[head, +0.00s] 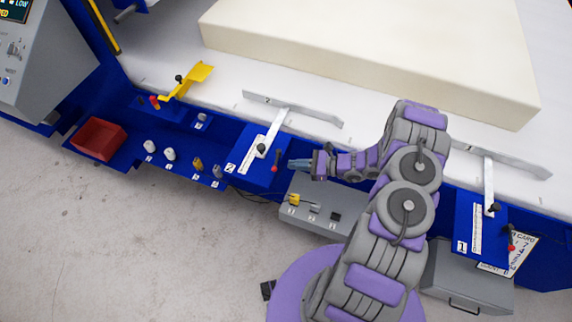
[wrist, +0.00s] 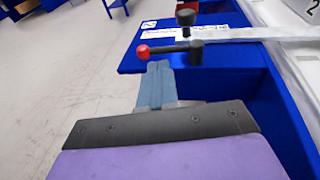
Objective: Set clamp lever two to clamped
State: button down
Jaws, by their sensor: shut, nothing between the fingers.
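Clamp lever two (head: 276,160) is a short dark lever with a red ball end, on the blue plate (head: 243,178) marked 2. In the head view its red end points toward the bottom of the picture. In the wrist view the lever (wrist: 168,50) lies sideways, red ball to the left and black hub to the right. My gripper (head: 292,164) is shut and empty, just right of the lever in the head view. In the wrist view its fingertips (wrist: 157,68) are just below the lever rod; I cannot tell whether they touch.
A metal slide bar (head: 270,135) with a black knob (head: 261,149) is beside lever two. A similar clamp marked 1 (head: 462,246) is at the right. A large cream foam block (head: 370,55) lies on the white bed. A red bin (head: 97,139) and several small parts are left.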

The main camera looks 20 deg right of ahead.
jog(key=shift+x, duration=1.85)
jog(key=shift+w+a, duration=0.1)
jog(key=shift+a+m+t+h+p, duration=0.4)
jog(key=shift+a+m+t, duration=0.2)
jog(key=shift+t, duration=0.2)
jog(key=shift+a, duration=0.2)
